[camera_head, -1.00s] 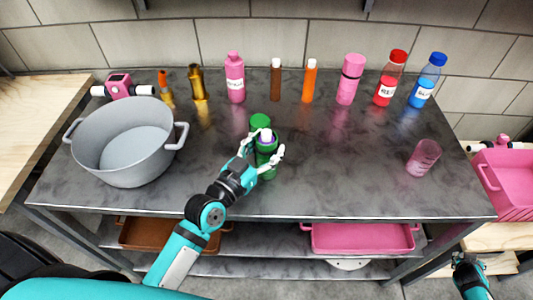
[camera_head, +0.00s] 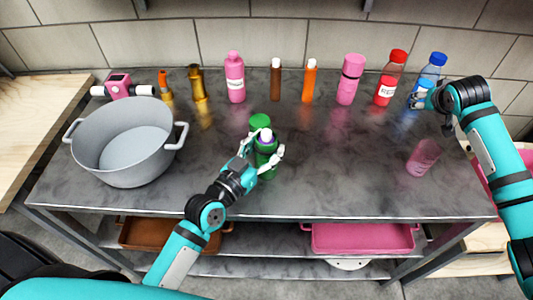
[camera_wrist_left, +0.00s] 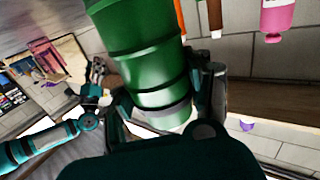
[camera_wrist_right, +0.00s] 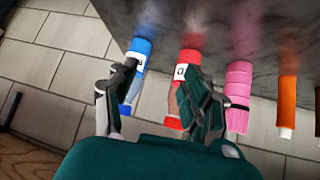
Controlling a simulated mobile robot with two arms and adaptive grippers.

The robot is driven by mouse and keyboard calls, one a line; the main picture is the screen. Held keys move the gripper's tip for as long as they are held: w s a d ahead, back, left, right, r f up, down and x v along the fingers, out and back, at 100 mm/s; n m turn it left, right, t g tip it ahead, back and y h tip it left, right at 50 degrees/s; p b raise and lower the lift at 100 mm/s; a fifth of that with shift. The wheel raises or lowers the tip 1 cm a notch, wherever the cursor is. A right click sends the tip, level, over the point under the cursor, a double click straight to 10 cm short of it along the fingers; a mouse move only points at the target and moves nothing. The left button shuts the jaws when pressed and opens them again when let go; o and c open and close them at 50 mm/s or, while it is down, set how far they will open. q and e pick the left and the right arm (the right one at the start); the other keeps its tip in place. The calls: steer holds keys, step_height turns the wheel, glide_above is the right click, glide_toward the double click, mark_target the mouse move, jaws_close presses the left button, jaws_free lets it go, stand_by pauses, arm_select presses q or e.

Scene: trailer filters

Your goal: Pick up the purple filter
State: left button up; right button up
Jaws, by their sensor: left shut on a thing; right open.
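The green bottle fills the middle of the left wrist view (camera_wrist_left: 145,60). A purple-pink translucent cup (camera_head: 423,157) stands tilted-looking at the table's right; I cannot tell whether it or the purple top is the purple filter. My right gripper (camera_head: 430,105) is open at the back right. In the right wrist view its fingers (camera_wrist_right: 158,90) point toward the blue-capped bottle (camera_wrist_right: 136,65) and red-capped bottle (camera_wrist_right: 188,65).
A grey pot (camera_head: 125,165) stands at the left. Pink (camera_head: 235,80), brown (camera_head: 275,82), orange (camera_head: 309,82) and other bottles line the back. The table's front middle is clear.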

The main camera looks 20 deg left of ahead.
steer(key=s+a+r+n+g+y, duration=0.1)
steer(key=s+a+r+n+y, duration=0.15)
steer(key=a, duration=0.45)
steer(key=s+a+r+n+g+y, duration=0.1)
steer(key=s+a+r+n, duration=0.15)
steer(key=a, duration=0.55)
steer(key=n+g, duration=0.6)
steer(key=n, duration=0.4)
glide_toward(269, 132)
steer(key=shift+y, duration=0.45)
steer(key=shift+d+x, duration=0.2)
steer(key=shift+x, duration=4.4)
steer(key=shift+d+f, duration=0.1)
jaws_close()
steer(key=shift+f, duration=0.1)
